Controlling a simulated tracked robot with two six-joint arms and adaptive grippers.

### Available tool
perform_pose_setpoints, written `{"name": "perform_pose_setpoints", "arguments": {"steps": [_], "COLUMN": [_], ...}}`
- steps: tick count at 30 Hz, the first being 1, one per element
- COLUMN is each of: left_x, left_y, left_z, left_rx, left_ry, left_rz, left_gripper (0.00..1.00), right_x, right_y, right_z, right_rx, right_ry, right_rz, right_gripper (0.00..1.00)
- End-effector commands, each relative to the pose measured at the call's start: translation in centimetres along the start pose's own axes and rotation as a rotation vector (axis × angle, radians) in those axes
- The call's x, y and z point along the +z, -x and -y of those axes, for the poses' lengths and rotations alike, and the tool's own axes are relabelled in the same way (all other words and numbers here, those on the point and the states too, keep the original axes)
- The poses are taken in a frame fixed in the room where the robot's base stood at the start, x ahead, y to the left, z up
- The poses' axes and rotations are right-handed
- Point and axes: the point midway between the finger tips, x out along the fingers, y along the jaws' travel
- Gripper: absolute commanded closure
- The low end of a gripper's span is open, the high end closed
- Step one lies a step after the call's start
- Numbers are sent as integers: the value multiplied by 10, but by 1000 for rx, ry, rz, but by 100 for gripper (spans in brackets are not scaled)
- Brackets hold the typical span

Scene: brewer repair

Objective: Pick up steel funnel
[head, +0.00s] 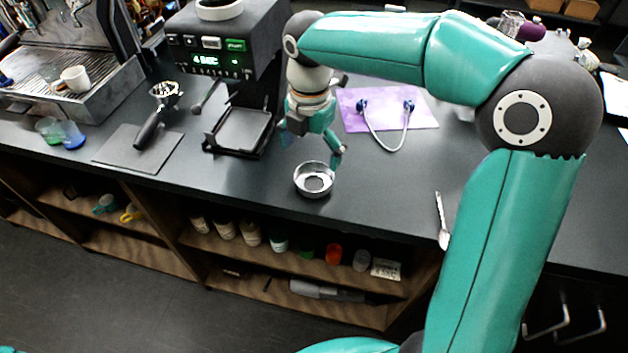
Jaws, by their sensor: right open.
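The steel funnel (314,189), a shallow silver ring with an open centre, sits on the dark counter near its front edge. My right gripper (311,150) points down just behind and above the funnel, with its fingers spread and nothing between them. One finger shows close to the funnel's back right rim; I cannot tell whether it touches. My left gripper is out of view.
A grinder (222,45) with a black tray stands left of my right gripper. A portafilter (155,115) lies on a dark mat (118,150). A purple sheet (425,118) with a looped blue-tipped item lies behind right. A spoon (441,215) lies right; counter between is clear.

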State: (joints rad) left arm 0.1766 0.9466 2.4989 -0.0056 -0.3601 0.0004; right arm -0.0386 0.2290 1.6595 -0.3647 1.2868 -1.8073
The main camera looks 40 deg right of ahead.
Motion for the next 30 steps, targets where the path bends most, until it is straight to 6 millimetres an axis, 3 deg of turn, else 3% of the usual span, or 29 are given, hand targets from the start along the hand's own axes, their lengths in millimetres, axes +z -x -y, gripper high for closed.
{"name": "perform_pose_setpoints", "arguments": {"steps": [3, 11, 19, 28, 30], "left_x": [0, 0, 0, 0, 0], "left_y": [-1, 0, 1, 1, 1], "left_z": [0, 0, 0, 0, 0], "left_rx": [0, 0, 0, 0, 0], "left_ry": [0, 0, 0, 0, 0], "left_rz": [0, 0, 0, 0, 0], "left_gripper": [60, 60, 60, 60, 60], "right_x": [0, -1, -3, -3, -3], "right_y": [-15, -31, -67, -72, -72], "right_z": [1, 3, 6, 6, 6], "right_rx": [-1, -2, -2, 0, 1], "right_ry": [-1, -1, -1, -1, -1], "right_rz": [0, 0, 0, 0, 0], "right_gripper": [0, 0, 0, 0, 12]}}
